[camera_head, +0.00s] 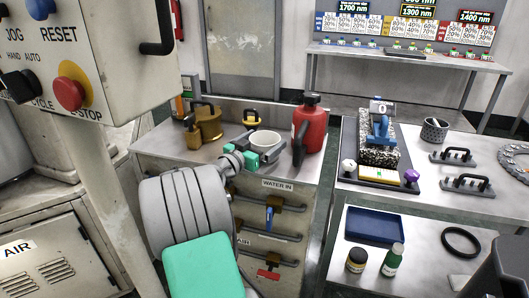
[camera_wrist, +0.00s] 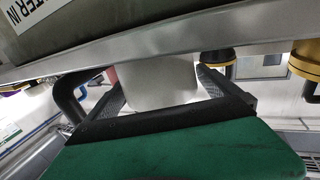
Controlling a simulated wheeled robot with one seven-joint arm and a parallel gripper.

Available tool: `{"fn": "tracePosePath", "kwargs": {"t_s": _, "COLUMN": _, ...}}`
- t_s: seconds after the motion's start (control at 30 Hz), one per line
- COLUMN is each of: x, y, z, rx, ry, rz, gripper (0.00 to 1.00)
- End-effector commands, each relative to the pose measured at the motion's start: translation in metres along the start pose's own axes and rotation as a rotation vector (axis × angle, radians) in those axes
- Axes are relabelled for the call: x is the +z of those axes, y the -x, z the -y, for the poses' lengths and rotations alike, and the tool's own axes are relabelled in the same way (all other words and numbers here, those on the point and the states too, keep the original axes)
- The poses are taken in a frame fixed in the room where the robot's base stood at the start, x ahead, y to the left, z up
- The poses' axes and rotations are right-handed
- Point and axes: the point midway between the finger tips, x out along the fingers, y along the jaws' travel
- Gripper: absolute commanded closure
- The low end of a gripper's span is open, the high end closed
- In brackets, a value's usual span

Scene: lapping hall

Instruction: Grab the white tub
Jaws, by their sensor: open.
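The white tub (camera_head: 266,138) is a round, open-topped bowl shape on the metal cabinet's top. My gripper (camera_head: 258,157) is at the near side of the tub in the head view, low against its front. In the wrist view the tub's pale wall (camera_wrist: 160,82) shows between the two dark fingers of my gripper (camera_wrist: 157,88), which are spread apart. I cannot tell whether either finger touches it. The tub's lower front is partly hidden by my gripper in the head view.
A red canister (camera_head: 309,127) with a dark handle stands close right of the tub. Brass weights (camera_head: 207,122) stand to its left, and a small yellow-and-black piece (camera_head: 251,117) behind it. The cabinet (camera_head: 305,173) has pipes and handles on its front.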

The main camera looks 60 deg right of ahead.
Motion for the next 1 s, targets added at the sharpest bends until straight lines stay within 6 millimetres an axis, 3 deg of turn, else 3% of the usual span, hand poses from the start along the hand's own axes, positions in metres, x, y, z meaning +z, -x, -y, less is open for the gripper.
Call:
{"fn": "tracePosePath", "kwargs": {"t_s": 0.27, "x": -0.0005, "y": -0.0073, "z": -0.0005, "rx": 0.0, "ry": -0.001, "rz": 0.0, "gripper": 0.0}}
{"fn": "tracePosePath", "kwargs": {"t_s": 1.0, "x": -0.0005, "y": -0.0072, "z": -0.0011, "rx": 0.002, "ry": -0.001, "rz": 0.0, "gripper": 0.57}}
